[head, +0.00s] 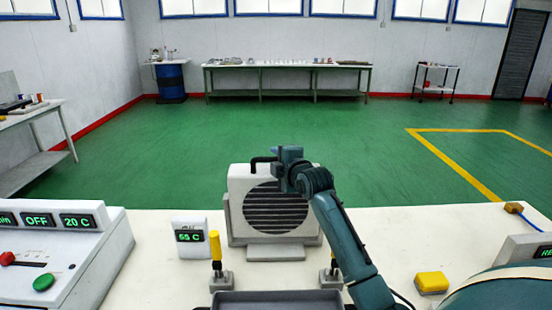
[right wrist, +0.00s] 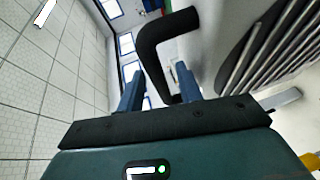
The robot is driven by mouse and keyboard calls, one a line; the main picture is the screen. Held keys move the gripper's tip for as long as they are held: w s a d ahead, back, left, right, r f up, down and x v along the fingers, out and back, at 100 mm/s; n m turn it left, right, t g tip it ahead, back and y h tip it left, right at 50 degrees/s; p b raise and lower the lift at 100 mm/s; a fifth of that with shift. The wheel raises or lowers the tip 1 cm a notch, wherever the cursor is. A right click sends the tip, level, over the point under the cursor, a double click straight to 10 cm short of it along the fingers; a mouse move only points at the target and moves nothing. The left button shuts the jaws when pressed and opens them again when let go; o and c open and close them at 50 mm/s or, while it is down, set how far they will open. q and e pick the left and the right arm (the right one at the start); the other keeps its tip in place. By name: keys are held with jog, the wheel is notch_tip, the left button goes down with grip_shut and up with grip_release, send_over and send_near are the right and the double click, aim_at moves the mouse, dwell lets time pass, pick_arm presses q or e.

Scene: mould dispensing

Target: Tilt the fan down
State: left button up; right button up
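The fan (head: 240,185) is a pale box with a dark slatted round grille, standing in a grey bracket on the table. A black handle (head: 262,160) sticks out at its top. My right gripper (head: 288,158) is at the top of the fan, beside the handle. In the right wrist view, the right gripper (right wrist: 159,72) has its two blue fingers apart. The black handle (right wrist: 160,45) bends down with its lower part between them, closer to the right finger, with a gap at the left one. The grille (right wrist: 270,50) fills the upper right there. My left gripper is out of view.
A display reading about 65 C (head: 190,237) stands left of the fan. Two yellow-topped clamps (head: 216,245) flank a grey tray (head: 277,301) in front. A control box (head: 65,250) is at the left, a yellow block (head: 431,282) at the right.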

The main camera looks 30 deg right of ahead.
jog(key=shift+w, duration=0.25)
jog(key=shift+c, duration=0.4)
grip_shut()
